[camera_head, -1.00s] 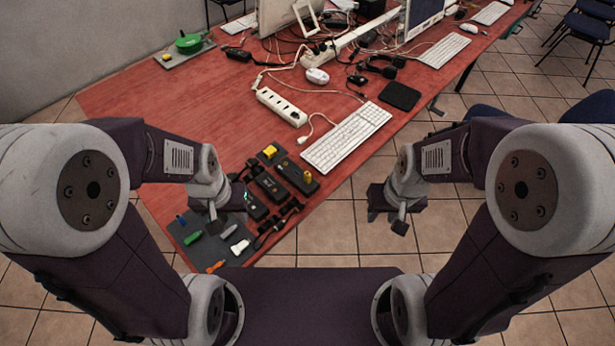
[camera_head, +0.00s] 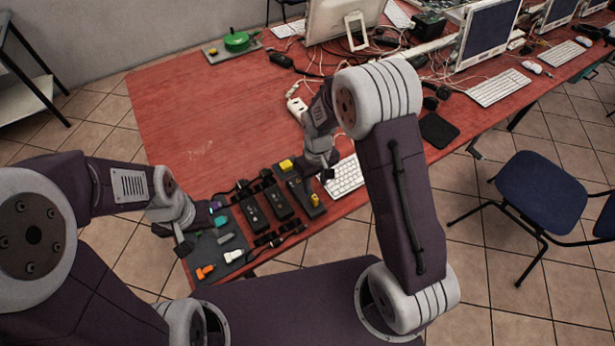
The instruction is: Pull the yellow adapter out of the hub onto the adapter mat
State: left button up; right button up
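Several dark hub-like blocks stand in a row at the table's near edge. The rightmost block (camera_head: 297,183) carries a yellow piece (camera_head: 286,165) at its far end and a smaller yellow piece (camera_head: 315,200) near its front right. I cannot tell which is the yellow adapter. The grey mat (camera_head: 208,246) lies left of the blocks, holding orange (camera_head: 205,272), white (camera_head: 234,256), teal and grey pieces. My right gripper (camera_head: 326,176) is over the right block's right side, close to the yellow pieces. My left gripper (camera_head: 182,248) is at the mat's left edge. Finger openings are too small to judge.
A white keyboard (camera_head: 346,177) lies just right of my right gripper, with a white power strip (camera_head: 297,108) behind. Black cables lie around the blocks. A green reel (camera_head: 236,41) stands at the back. The table's left middle is clear. A blue chair (camera_head: 541,186) stands right.

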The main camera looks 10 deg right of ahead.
aim_at(315, 197)
jog(key=shift+s+a, duration=0.2)
jog(key=shift+f, duration=0.1)
notch_tip(315, 197, down, 9)
jog(key=shift+d+r, duration=0.1)
grip_shut()
